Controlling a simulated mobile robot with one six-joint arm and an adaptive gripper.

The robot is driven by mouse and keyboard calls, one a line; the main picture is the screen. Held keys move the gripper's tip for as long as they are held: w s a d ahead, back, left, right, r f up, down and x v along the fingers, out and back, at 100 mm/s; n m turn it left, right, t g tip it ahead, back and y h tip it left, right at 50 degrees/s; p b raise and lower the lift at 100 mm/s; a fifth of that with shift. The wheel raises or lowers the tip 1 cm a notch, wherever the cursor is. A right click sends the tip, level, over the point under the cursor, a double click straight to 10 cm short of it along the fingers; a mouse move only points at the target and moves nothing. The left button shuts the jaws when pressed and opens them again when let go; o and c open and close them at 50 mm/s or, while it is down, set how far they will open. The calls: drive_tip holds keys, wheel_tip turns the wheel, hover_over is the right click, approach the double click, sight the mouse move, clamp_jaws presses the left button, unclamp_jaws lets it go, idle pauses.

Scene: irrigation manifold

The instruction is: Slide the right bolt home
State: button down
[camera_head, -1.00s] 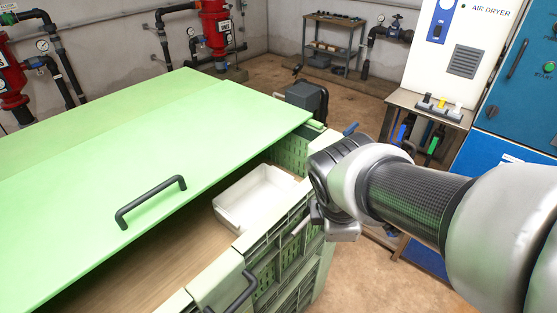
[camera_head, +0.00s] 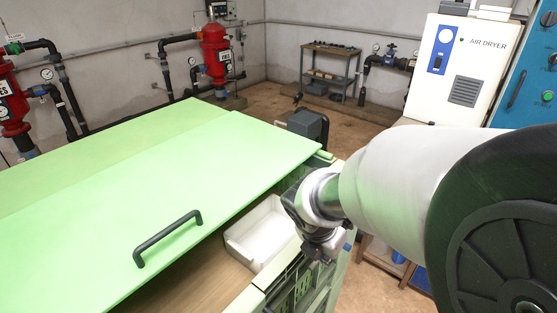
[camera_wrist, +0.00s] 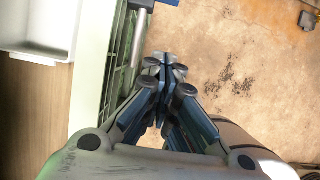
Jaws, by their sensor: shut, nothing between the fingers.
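The right bolt (camera_wrist: 138,42) shows in the wrist view as a pale grey rod along the outer side of the green crate wall (camera_wrist: 103,70), with a dark fitting at its top end. My gripper (camera_wrist: 165,66) is shut and empty, its fingertips close to the right of the rod's lower end. I cannot tell if they touch it. In the head view my wrist hangs over the front right wall of the green crate (camera_head: 250,299) and hides the bolt and the fingers.
A green lid (camera_head: 130,175) with a black handle (camera_head: 168,238) covers much of the crate. A white tray (camera_head: 262,235) lies inside, near the wall. In the wrist view, bare floor (camera_wrist: 235,60) lies right of the crate. A white air dryer (camera_head: 465,65) stands behind.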

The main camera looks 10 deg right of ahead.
sight(347, 244)
drive_tip(key=w+d+f+b, duration=0.4)
drive_tip(key=d+f, duration=0.2)
drive_tip(key=f, duration=0.2)
drive_tip(key=shift+w+f, duration=0.3)
drive_tip(key=shift+f, duration=0.1)
drive_tip(key=w+d+p, duration=0.1)
drive_tip(key=d+p, duration=0.1)
drive_tip(key=w+d+p, duration=0.2)
drive_tip(key=shift+r, duration=0.2)
drive_tip(key=shift+w+d+f, duration=0.2)
drive_tip(key=shift+w+d, duration=0.15)
